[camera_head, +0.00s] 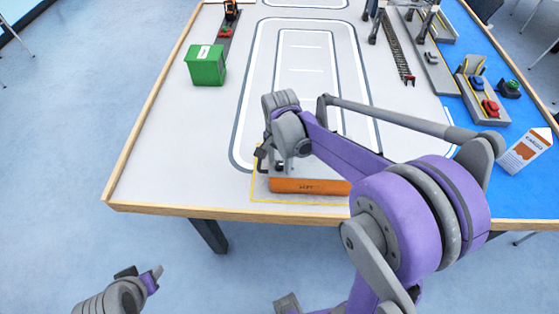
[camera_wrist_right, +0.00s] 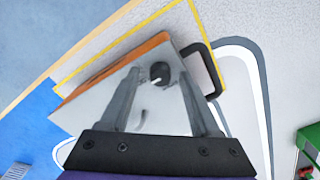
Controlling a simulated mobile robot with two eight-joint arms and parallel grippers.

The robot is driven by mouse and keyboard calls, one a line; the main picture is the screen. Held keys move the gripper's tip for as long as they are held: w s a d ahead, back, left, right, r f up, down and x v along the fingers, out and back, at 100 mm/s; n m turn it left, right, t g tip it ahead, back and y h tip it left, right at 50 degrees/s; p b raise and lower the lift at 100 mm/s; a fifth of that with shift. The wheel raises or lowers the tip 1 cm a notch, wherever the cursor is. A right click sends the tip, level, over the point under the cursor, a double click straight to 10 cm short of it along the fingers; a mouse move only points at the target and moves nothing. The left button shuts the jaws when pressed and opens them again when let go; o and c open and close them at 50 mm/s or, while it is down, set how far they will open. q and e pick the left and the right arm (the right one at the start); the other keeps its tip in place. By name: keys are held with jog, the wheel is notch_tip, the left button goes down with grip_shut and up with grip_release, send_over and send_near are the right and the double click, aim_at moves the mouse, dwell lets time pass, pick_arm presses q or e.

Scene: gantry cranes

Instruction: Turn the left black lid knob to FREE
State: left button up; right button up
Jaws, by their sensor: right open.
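A case with an orange front (camera_head: 310,186) and a pale grey lid lies at the table's front edge. In the right wrist view its lid (camera_wrist_right: 165,112) carries a round black knob (camera_wrist_right: 160,74) with a short white mark, near the black side handle (camera_wrist_right: 206,72). Any lettering by the knob is too small to read. My right gripper (camera_wrist_right: 158,76) is open over the lid, its fingers on either side of the knob; contact cannot be told. In the head view the right arm hides much of the lid. My left gripper (camera_head: 138,276) is off the table, lower left, its opening unclear.
A yellow outline (camera_head: 253,190) surrounds the case. A green bin (camera_head: 206,65) stands at the back left. The table left of the case is clear.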

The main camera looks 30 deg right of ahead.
grip_shut()
dwell(0.3)
